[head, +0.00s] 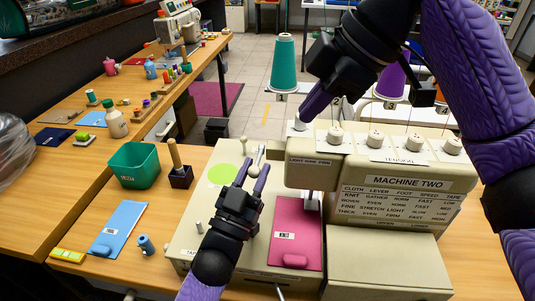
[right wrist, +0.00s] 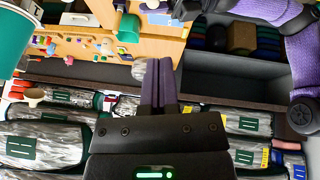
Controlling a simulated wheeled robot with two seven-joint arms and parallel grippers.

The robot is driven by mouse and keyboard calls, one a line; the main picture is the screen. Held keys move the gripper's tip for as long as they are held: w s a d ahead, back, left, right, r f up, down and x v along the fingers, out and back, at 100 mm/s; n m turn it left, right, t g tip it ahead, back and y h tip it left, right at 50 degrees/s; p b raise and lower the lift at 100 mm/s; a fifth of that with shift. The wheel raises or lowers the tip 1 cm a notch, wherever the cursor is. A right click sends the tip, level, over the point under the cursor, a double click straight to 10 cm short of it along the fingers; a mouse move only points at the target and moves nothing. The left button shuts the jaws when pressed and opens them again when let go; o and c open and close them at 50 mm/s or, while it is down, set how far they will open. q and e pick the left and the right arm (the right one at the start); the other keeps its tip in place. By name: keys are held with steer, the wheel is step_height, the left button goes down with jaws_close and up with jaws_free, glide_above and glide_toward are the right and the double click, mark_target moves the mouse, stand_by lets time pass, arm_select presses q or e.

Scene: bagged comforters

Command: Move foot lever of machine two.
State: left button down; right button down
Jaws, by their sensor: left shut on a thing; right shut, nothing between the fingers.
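Machine two (head: 405,183) is a beige sewing machine with a "MACHINE TWO" label and a settings chart. A thin pale lever (head: 260,153) stands at the left of its head, beside a round-knobbed pin (head: 244,146); I cannot read which is the foot lever. My left gripper (head: 254,172) is shut on the thin lever, its fingers hiding the lower part.
A pink cloth marked "KNIT" (head: 296,232) lies under the machine's head. A green bin (head: 134,165), a dark block with a wooden peg (head: 180,175) and a blue cloth (head: 119,228) stand to the left. A green thread cone (head: 284,64) rises behind the machine.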

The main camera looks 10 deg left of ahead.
glide_toward(257, 173)
steer(key=x, duration=0.3)
steer(key=shift+x, duration=2)
steer(key=shift+w+a+r, duration=0.1)
steer(key=shift+a, duration=0.05)
arm_select(q)
steer(key=shift+s+d+r, duration=0.1)
steer(key=shift+d+r, duration=0.05)
steer(key=shift+r, duration=0.1)
arm_select(e)
steer(key=shift+a+f, duration=0.1)
steer(key=shift+f, duration=0.6)
arm_select(q)
steer(key=shift+c, duration=2.1)
jaws_free()
steer(key=shift+r, duration=0.1)
arm_select(e)
steer(key=shift+a+f, duration=0.1)
arm_select(q)
steer(key=shift+f, duration=0.2)
